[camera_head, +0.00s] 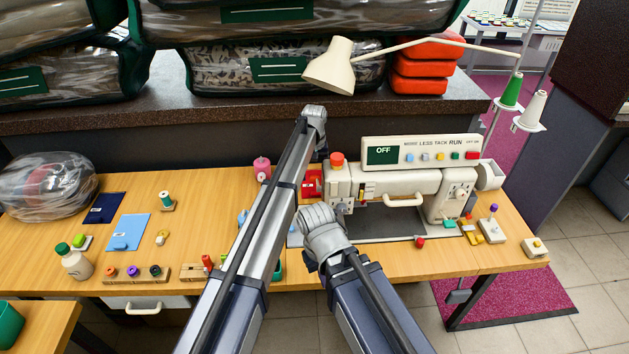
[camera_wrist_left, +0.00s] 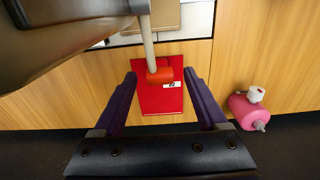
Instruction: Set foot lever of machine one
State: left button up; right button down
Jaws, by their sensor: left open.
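Machine one (camera_head: 400,187) is a cream sewing machine on the wooden table, with a display reading OFF. A red plate (camera_head: 312,185) stands at its left end. In the left wrist view, a pale rod with an orange-red tip (camera_wrist_left: 160,75), which looks like the foot lever, lies over the red plate (camera_wrist_left: 160,100). My left gripper (camera_wrist_left: 160,78) is open, one dark finger on each side of the tip and plate, with gaps on both sides. I cannot tell its height above them. My right arm ends in front of the machine; its gripper is hidden.
A lamp (camera_head: 335,66) and bagged comforters (camera_head: 275,70) are on the dark shelf behind. Thread cones (camera_head: 511,92) stand at the right. Small parts and a blue card (camera_head: 127,232) lie on the left of the table.

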pick_arm(q)
jog(key=shift+f, duration=0.1)
grip_shut()
dwell(0.6)
dwell(0.8)
